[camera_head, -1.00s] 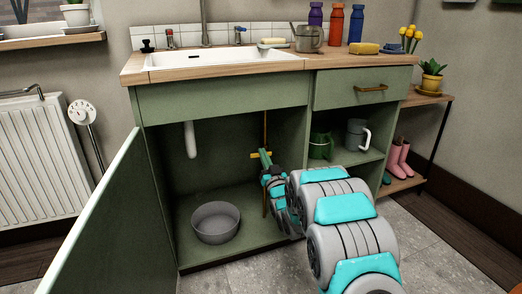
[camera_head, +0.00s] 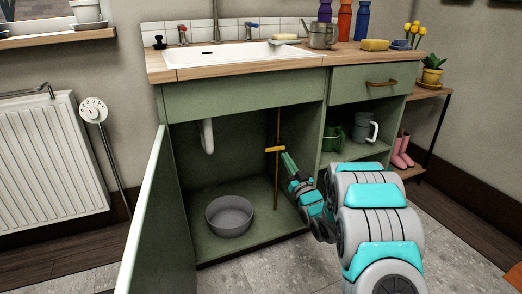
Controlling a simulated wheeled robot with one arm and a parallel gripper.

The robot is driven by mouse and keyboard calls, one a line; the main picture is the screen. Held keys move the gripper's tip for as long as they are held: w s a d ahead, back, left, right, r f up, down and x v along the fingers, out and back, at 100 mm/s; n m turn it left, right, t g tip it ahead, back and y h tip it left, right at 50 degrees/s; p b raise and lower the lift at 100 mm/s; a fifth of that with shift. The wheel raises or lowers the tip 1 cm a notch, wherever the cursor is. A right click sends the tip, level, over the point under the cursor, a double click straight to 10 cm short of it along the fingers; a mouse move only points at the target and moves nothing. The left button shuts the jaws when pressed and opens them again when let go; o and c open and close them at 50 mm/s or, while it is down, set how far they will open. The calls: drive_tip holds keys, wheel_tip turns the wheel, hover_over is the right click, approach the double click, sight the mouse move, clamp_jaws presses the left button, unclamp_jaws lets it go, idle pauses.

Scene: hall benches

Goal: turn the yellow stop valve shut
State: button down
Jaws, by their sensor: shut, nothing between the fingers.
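The yellow stop valve (camera_head: 275,149) sits on a thin vertical copper pipe (camera_head: 277,185) inside the open cupboard under the sink. Its bar handle lies level, crosswise to the pipe. My gripper (camera_head: 286,157) is just right of and below the handle in the picture, its green fingers together and empty. A small gap seems to show between fingertips and handle; I cannot tell the distance in depth.
A grey bowl (camera_head: 229,216) stands on the cupboard floor, left of the pipe. The open door (camera_head: 146,215) juts out at left. A white drain pipe (camera_head: 207,136) hangs above. The cupboard's partition (camera_head: 314,140) stands right of my gripper.

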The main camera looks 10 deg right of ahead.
drive_tip(key=w+a+b, duration=0.1)
drive_tip(key=w+a, duration=0.1)
drive_tip(key=w, duration=0.7)
drive_tip(key=shift+a+f, duration=0.35)
drive_tip(key=shift+s+a+f, duration=0.1)
drive_tip(key=shift+f, duration=0.55)
